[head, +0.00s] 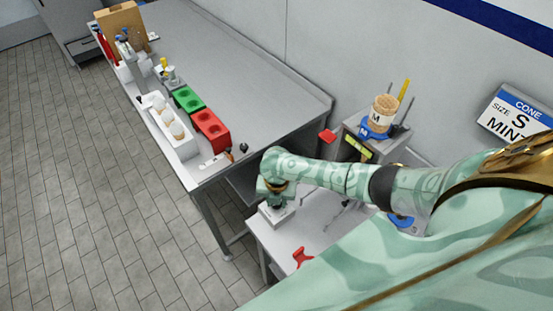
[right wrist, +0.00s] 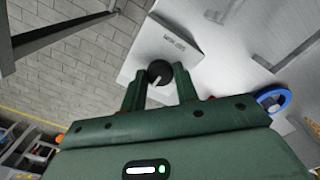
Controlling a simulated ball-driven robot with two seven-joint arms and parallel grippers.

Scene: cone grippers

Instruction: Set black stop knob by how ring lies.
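The black stop knob (right wrist: 160,73) sits on a white box with small lettering (right wrist: 167,50) in the right wrist view; a pale pointer mark shows on it. In the head view the white box (head: 277,215) stands on the small side table, and the knob is hidden under my gripper. My right gripper (head: 274,188) is right over the box. Its fingers (right wrist: 159,72) stand apart, one on each side of the knob; contact is not clear. A blue ring (right wrist: 273,100) lies at the right of the wrist view; a blue piece (head: 402,220) shows past my arm. My left gripper is out of view.
A long grey table (head: 240,75) holds a red block (head: 211,129), a green block (head: 187,99) and a white tray (head: 183,148). A red piece (head: 302,257) lies at the side table's front. A cup (head: 382,109) stands on a grey box behind my arm.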

